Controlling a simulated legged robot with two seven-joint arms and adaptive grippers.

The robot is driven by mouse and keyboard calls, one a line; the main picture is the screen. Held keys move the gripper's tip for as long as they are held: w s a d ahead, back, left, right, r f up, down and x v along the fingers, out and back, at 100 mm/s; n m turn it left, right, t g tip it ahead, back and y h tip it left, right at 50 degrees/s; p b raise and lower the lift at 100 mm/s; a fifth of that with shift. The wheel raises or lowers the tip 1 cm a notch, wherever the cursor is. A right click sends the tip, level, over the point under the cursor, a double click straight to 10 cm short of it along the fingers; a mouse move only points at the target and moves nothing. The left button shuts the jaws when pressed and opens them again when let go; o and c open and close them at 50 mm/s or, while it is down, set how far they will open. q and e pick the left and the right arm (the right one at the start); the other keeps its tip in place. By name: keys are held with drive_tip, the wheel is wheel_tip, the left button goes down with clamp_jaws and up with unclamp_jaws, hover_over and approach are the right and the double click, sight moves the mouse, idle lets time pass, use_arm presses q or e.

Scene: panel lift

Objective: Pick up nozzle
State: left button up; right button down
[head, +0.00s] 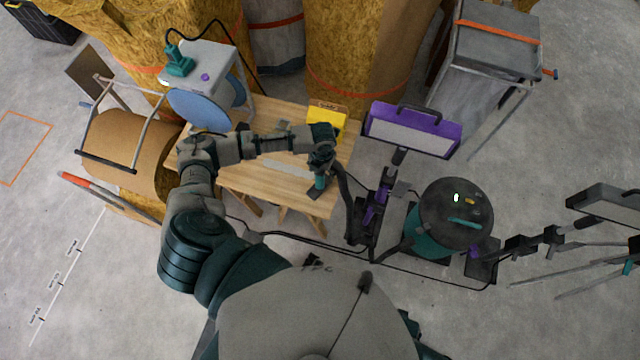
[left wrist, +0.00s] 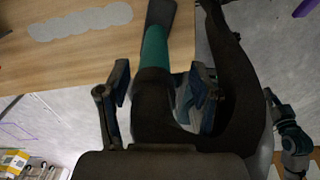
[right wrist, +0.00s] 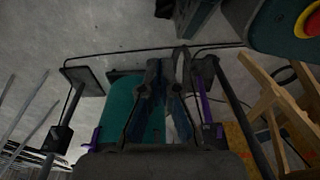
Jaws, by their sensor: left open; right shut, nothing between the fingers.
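The nozzle, with a teal band and dark ends, lies at the right edge of the wooden table (head: 225,178). The nozzle shows in the left wrist view (left wrist: 155,48), its dark hose end running between the fingers. In the head view the nozzle (head: 320,182) is partly covered by my left gripper (head: 322,163). My left gripper (left wrist: 160,95) is open, with one finger on each side of the dark part; contact cannot be told. My right gripper (right wrist: 168,68) is shut and empty, low down facing the teal vacuum tank (right wrist: 120,105).
The vacuum (head: 457,215) stands on the floor right of the table, its black hose (head: 350,205) rising to the table edge. A purple work lamp (head: 415,130) stands behind it. A yellow box (head: 327,118) and a blue disc machine (head: 203,105) are at the table's back. Cables cross the floor.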

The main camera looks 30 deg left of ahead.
use_arm(q)
drive_tip(key=shift+f, duration=0.75)
drive_tip(key=f, duration=0.3)
drive_tip(key=f+b, duration=0.1)
drive_tip(key=f, duration=0.1)
drive_tip(key=shift+s+a+f, duration=0.1)
drive_tip(key=shift+s+a, duration=0.05)
drive_tip(key=shift+a, duration=0.2)
clamp_jaws()
use_arm(e)
drive_tip(key=shift+w+a+r, duration=0.1)
drive_tip(key=shift+w+r, duration=0.75)
drive_tip(key=shift+r, duration=0.25)
